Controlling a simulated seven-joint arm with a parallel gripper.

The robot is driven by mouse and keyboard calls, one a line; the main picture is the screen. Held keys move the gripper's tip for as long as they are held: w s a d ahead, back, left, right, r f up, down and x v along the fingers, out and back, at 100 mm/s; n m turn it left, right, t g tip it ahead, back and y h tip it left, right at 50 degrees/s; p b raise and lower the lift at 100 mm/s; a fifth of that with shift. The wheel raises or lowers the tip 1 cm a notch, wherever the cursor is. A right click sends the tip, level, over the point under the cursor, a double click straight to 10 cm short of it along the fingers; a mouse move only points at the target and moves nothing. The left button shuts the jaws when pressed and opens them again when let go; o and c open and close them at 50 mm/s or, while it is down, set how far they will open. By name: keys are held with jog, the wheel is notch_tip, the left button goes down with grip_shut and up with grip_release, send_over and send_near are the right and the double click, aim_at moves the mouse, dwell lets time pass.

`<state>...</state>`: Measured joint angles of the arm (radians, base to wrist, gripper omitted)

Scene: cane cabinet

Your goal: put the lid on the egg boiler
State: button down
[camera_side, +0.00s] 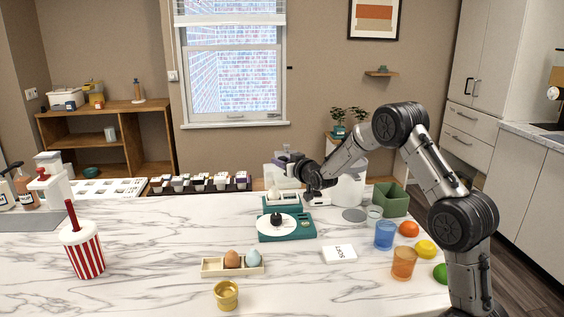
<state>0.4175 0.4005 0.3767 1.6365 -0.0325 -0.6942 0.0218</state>
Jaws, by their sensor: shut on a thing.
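The egg boiler appears to be the teal-based appliance (270,207) at the far middle of the table, with pale rounded shapes on top that look like eggs. My gripper (293,166) is above it and a little to its right, reaching in from the right. It is shut on a pale, see-through piece (280,160) that looks like the lid, held raised above the boiler. The fingertips are small and partly hidden by the wrist and the lid, and the exact grip point is unclear.
In front stands a teal device (287,238) with a round white plate and a dark object on it.

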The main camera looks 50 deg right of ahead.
jog(key=shift+f, duration=2.95)
dwell(2.9)
jog(key=c, duration=0.5)
grip_release()
jog(key=shift+o, duration=0.3)
jog(key=o, duration=0.4)
jog(key=shift+r, duration=0.1)
jog(key=shift+r, duration=3.4)
